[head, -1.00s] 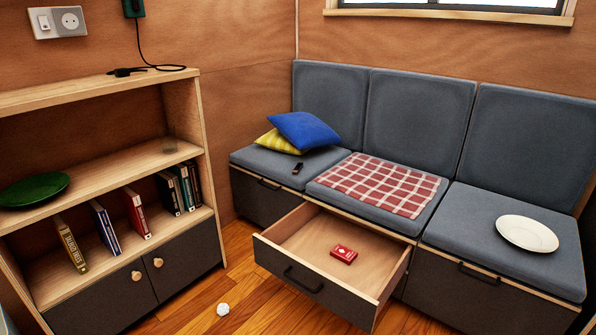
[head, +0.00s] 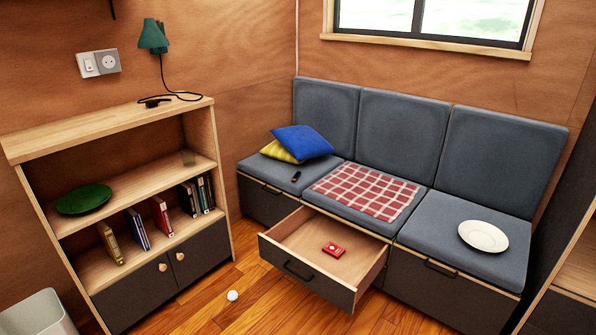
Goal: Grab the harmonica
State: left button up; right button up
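No harmonica can be made out for certain. A small dark oblong object (head: 296,176) lies on the left seat cushion in front of the pillows; it is too small to tell what it is. A small red box (head: 333,249) with a pale mark lies in the open drawer (head: 302,277) under the bench. Neither of my grippers shows in the head view.
The grey bench holds a blue pillow (head: 303,141), a checked cloth (head: 366,189) and a white plate (head: 483,236). A shelf (head: 110,118) with books and a green dish (head: 84,199) stands left. A white ball (head: 232,295) lies on the wooden floor.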

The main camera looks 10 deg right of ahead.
aim_at(297, 174)
jog(key=u, duration=0.3)
jog(key=i, duration=2.6)
jog(key=u, duration=0.2)
